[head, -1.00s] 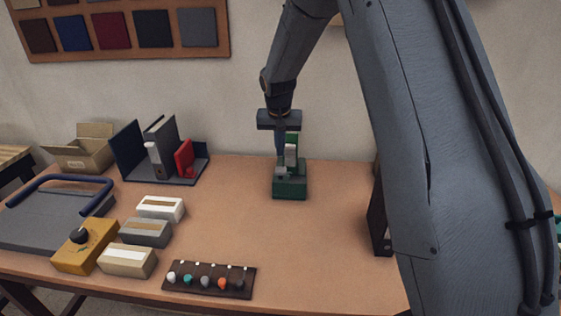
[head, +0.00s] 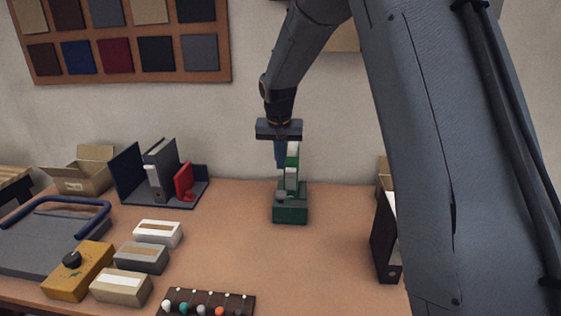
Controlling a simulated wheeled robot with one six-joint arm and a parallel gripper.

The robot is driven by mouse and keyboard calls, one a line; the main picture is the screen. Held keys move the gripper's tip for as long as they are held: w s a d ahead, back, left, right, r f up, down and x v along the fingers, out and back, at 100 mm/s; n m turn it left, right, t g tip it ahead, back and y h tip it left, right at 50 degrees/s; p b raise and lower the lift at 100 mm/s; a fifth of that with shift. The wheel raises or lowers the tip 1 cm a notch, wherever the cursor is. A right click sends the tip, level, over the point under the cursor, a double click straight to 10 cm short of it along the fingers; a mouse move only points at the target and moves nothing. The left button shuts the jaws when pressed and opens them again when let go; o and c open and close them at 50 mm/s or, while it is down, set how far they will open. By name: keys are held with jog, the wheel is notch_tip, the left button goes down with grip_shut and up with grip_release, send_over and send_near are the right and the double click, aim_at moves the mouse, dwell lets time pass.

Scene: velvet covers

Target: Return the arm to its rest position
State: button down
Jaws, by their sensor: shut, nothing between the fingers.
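My arm reaches across the right side of the head view and bends down at the back of the table (head: 240,255). My gripper (head: 280,165) points down, shut and empty. It appears just above or behind a small green device (head: 290,214) with a pale upright part, which partly overlaps the fingertips in the picture. I cannot tell whether they touch.
A dark bookend holder (head: 130,180) with grey binders and a red item (head: 184,182) stands left. An open carton (head: 82,172), a grey board with a blue handle (head: 45,240), a yellow box (head: 78,270) and small boxes lie further left. A black upright binder (head: 384,240) stands right.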

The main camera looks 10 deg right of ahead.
jog(key=s+f+n+g, duration=0.1)
jog(key=s+f, duration=0.2)
jog(key=s, duration=1.3)
jog(key=s+d+f+n+y+b, duration=0.1)
jog(key=s+f, duration=0.3)
jog(key=s, duration=1.2)
jog(key=shift+d+f+n+g, duration=0.15)
jog(key=shift+d+n+g, duration=0.2)
jog(key=shift+n, duration=0.45)
jog(key=shift+s, duration=0.1)
